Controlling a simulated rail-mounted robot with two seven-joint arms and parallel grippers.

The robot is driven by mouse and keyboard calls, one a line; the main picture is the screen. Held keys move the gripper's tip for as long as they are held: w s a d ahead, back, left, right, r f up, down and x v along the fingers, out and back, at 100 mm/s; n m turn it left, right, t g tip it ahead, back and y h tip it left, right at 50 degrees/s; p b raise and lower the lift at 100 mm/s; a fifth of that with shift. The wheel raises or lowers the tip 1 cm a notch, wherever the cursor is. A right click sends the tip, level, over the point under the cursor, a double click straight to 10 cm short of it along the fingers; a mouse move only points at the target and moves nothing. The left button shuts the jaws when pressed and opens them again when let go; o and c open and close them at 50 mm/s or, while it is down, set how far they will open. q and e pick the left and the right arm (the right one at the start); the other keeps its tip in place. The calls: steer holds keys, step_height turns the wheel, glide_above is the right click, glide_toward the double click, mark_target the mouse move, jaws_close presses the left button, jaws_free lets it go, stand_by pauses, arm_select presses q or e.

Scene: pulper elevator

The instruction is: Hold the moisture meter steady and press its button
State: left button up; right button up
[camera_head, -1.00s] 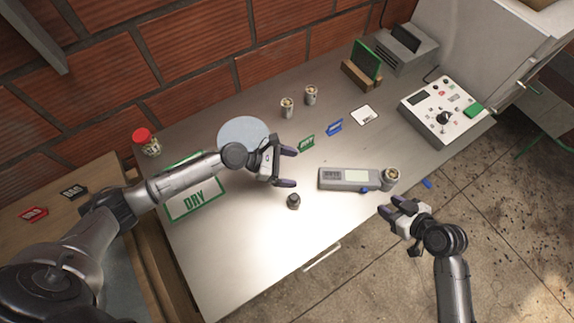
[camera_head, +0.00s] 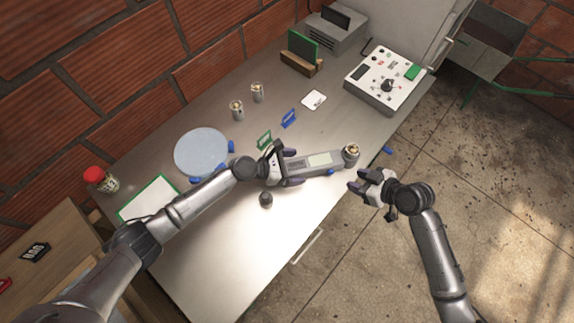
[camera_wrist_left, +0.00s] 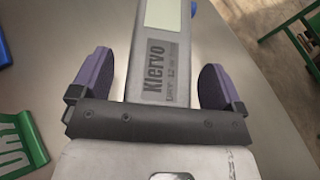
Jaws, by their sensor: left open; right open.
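The moisture meter (camera_head: 318,160) is a grey, long handheld device with a pale screen, lying on the metal table. A small blue part (camera_head: 331,171), likely its button, shows on its near side by the far end. My left gripper (camera_head: 290,168) is open at the meter's near-left end. In the left wrist view its purple fingers (camera_wrist_left: 160,85) stand on either side of the meter body (camera_wrist_left: 155,60), which bears the word Klervo, with gaps visible on both sides. My right gripper (camera_head: 358,186) is open and empty, off the table's front edge, to the right of the meter.
A sample cup (camera_head: 351,153) stands at the meter's right end. A dark knob-like weight (camera_head: 266,199) stands in front of my left gripper. Green (camera_head: 264,140) and blue (camera_head: 288,118) tags stand behind it. A control box (camera_head: 385,80) sits at the right. The table front is clear.

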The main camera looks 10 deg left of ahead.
stand_by(0.3)
arm_select(q)
steer(key=c, duration=1.2)
steer(key=shift+c, duration=0.2)
arm_select(e)
jaws_close()
stand_by(0.8)
